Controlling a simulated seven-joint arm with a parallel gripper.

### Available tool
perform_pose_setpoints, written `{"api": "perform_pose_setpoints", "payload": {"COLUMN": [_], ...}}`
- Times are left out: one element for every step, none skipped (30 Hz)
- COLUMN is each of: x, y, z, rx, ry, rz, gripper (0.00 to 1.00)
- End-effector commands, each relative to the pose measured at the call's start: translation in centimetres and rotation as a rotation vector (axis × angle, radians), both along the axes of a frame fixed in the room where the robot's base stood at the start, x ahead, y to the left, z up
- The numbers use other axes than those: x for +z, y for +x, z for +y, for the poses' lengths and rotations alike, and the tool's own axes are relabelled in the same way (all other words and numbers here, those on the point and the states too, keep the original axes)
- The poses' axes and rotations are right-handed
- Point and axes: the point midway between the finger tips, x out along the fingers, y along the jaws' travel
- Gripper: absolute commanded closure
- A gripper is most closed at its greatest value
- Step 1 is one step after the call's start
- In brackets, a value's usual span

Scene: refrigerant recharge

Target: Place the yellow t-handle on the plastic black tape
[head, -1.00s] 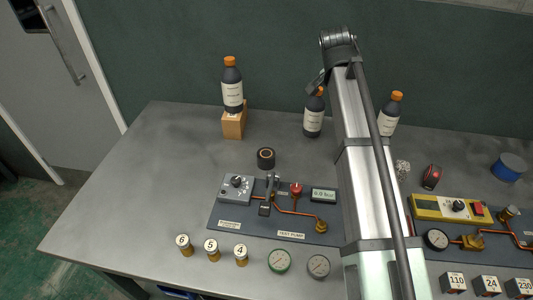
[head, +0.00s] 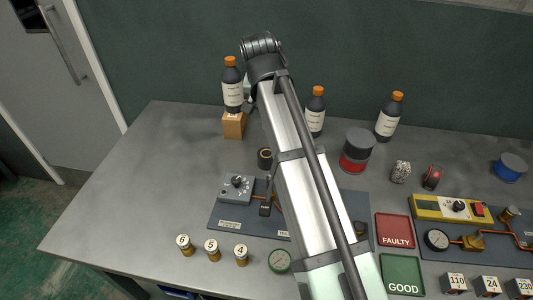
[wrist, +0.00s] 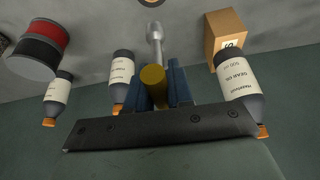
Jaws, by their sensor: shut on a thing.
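The yellow t-handle (wrist: 154,76) is between the blue jaws of my gripper (wrist: 159,85) in the wrist view. It has a thick yellow body with a silver stem reaching away toward the bench. The black tape (head: 265,157) is a small dark roll with a brown core, lying on the bench just left of my arm in the head view. A sliver of it shows at the top edge of the wrist view (wrist: 151,2), beyond the silver stem and apart from it. In the head view my arm hides the jaws and t-handle.
A bottle stands on a wooden block (head: 233,126) behind the tape. Other bottles (head: 315,112) (head: 389,118) and a red-black drum (head: 356,150) stand to the right. The test pump board (head: 230,222) lies in front of the tape. The bench left of it is clear.

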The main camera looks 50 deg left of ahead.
Motion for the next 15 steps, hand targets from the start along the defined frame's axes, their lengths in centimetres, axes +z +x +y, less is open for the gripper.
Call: {"api": "perform_pose_setpoints", "payload": {"x": [0.0, 0.0, -0.1, -0.2, -0.4, -0.7, -1.1, -1.4, -2.0, -2.5, -3.0, -3.7, -4.2, -4.7, -5.3], "y": [0.0, 0.0, 0.0, 0.0, 0.0, 0.0, 0.0, 0.0, 0.0, 0.0, 0.0, 0.0, 0.0, 0.0, 0.0], "z": [0.0, 0.0, 0.0, 0.0, 0.0, 0.0, 0.0, -0.1, -0.1, -0.1, -0.1, -0.1, -0.1, -0.1, -0.1], "rx": [0.018, 0.029, 0.037, 0.043, 0.047, 0.050, 0.052, 0.052, 0.052, 0.051, 0.051, 0.051, 0.050, 0.050, 0.050], "ry": [0.001, 0.001, 0.001, 0.001, 0.001, 0.001, 0.000, 0.000, -0.001, -0.002, -0.001, -0.001, -0.001, -0.001, -0.001], "rz": [0.001, 0.001, 0.001, 0.000, 0.000, 0.000, 0.000, 0.000, 0.000, 0.001, 0.000, 0.000, 0.001, 0.001, 0.001], "gripper": [1.00, 1.00, 1.00, 1.00, 1.00, 1.00, 1.00, 1.00, 1.00, 1.00, 1.00, 1.00, 1.00, 1.00, 1.00]}}
